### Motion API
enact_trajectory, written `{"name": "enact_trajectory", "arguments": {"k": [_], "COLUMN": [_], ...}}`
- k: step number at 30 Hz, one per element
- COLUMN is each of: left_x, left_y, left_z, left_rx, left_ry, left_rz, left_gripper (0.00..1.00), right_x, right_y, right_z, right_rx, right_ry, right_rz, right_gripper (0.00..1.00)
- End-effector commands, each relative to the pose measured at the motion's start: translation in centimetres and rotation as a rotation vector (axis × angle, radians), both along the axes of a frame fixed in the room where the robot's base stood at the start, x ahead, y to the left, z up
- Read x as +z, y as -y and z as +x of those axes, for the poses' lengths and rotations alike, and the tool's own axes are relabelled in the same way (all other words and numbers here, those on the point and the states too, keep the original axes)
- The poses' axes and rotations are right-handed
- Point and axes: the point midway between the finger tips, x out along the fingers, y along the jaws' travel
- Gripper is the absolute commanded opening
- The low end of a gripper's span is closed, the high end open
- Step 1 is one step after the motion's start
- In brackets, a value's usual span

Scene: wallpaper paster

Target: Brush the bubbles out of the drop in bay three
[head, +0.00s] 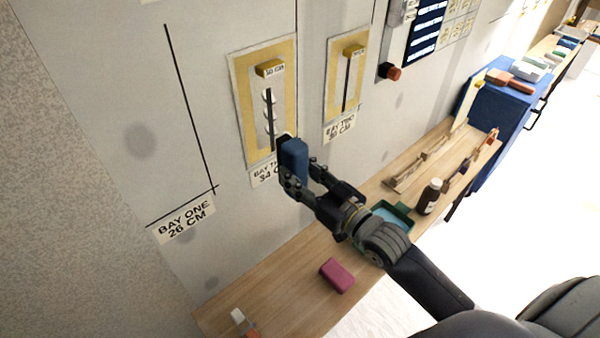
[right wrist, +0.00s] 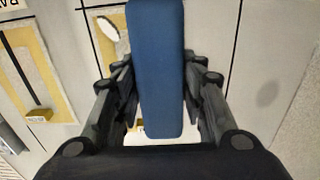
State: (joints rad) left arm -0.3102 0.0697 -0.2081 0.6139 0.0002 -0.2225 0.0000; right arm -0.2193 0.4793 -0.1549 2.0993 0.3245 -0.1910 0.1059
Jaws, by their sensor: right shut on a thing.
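The bay three drop (head: 246,105) is a yellow-bordered strip on the wall, with a yellow tab (head: 270,68) at its top. Several pale oval bubbles (head: 268,97) show along its dark centre line; one bubble (right wrist: 108,27) shows in the right wrist view. My right gripper (head: 293,172) is shut on a blue brush (head: 295,157), also large in the right wrist view (right wrist: 158,70). The brush's dark end is at the strip's lower end, over part of the bay label (head: 262,178). I cannot tell whether it touches the wall. My left gripper is out of view.
The bay two strip (head: 334,95) hangs to the right; bay one (head: 180,222) is bare at left. The wooden shelf (head: 265,280) below carries a magenta block (head: 337,276), green tray (head: 401,210) and brown bottle (head: 429,196). A blue cabinet (head: 503,110) stands beyond.

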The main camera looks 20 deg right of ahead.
Motion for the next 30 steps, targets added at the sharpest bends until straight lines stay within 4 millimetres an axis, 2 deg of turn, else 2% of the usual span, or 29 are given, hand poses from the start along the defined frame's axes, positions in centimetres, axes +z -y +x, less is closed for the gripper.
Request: {"name": "enact_trajectory", "arguments": {"k": [3,7,13,19,30], "left_x": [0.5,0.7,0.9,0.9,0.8], "left_y": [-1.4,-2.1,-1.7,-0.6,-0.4], "left_z": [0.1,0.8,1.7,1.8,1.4], "left_rx": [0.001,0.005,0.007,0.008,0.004], "left_ry": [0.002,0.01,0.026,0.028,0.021], "left_rz": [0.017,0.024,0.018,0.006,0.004], "left_gripper": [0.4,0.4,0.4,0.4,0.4], "right_x": [0.3,0.2,0.2,0.2,0.1], "right_y": [0.0,-0.2,-1.0,-1.8,-2.2], "right_z": [0.0,0.7,2.9,4.9,6.1], "right_rx": [-0.001,-0.003,-0.003,-0.003,-0.002], "right_ry": [0.002,0.004,0.003,0.004,0.002], "right_rz": [0.0,-0.001,0.0,0.0,-0.002], "right_gripper": [0.13,0.13,0.13,0.13,0.13]}}
